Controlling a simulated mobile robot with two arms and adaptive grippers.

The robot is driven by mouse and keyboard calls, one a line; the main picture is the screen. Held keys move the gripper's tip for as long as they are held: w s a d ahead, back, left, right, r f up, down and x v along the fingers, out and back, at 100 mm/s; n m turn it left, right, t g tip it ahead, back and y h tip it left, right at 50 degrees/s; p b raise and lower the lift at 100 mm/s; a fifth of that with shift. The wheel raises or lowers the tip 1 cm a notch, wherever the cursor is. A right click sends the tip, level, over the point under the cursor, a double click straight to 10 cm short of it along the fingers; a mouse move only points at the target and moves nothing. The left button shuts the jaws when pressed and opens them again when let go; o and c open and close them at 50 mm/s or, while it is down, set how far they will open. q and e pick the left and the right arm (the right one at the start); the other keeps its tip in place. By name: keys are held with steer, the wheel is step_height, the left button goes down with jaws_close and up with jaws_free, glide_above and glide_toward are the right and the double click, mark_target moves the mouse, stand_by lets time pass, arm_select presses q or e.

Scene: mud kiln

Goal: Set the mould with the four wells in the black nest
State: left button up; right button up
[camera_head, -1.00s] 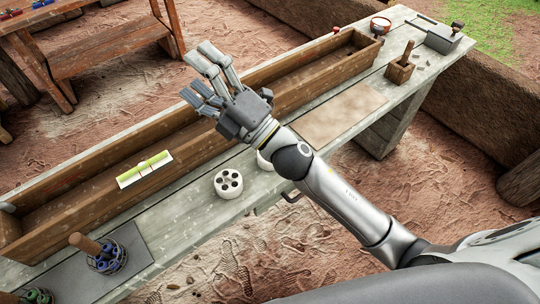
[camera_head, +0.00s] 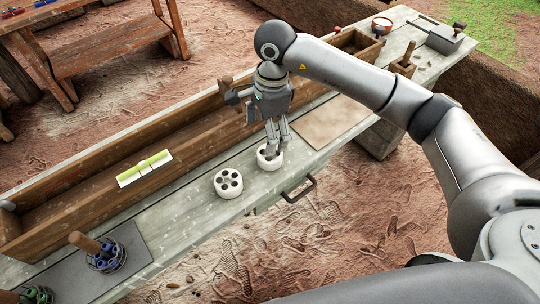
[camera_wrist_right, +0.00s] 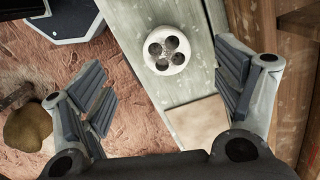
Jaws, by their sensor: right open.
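The white round mould with four wells (camera_wrist_right: 166,50) lies on the bench between my open right fingers (camera_wrist_right: 168,80) in the right wrist view. In the head view, this mould (camera_head: 270,162) is partly covered by my right gripper (camera_head: 272,148), which points down over it. I cannot tell whether the fingers touch it. A second white mould (camera_head: 228,183) with several wells sits to its left on the bench. I cannot make out the black nest with certainty. My left gripper is not in view.
A tan mat (camera_head: 325,122) lies right of the moulds. A dark grey mat (camera_head: 128,240) with a tool holder (camera_head: 108,257) is at left. A dark handle (camera_head: 300,190) juts from the front.

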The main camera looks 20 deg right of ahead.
steer(key=shift+w+d+h, duration=0.25)
steer(key=shift+d+h, duration=0.25)
steer(key=shift+d, duration=0.6)
glide_above(270, 157)
steer(key=w+d, duration=0.1)
step_height(270, 157, down, 5)
steer(key=shift+w+d+r+p, duration=0.1)
steer(key=shift+d+r+p, duration=0.05)
steer(key=shift+p, duration=0.3)
steer(key=shift+f+p, duration=0.3)
steer(key=shift+f, duration=0.3)
steer(key=f, duration=0.1)
steer(key=a+f+p, duration=0.1)
steer(key=f, duration=0.1)
steer(key=shift+w+f, duration=0.1)
steer(key=shift+f, duration=0.6)
steer(key=shift+c, duration=0.2)
steer(key=shift+r, duration=0.1)
steer(key=c, duration=1.3)
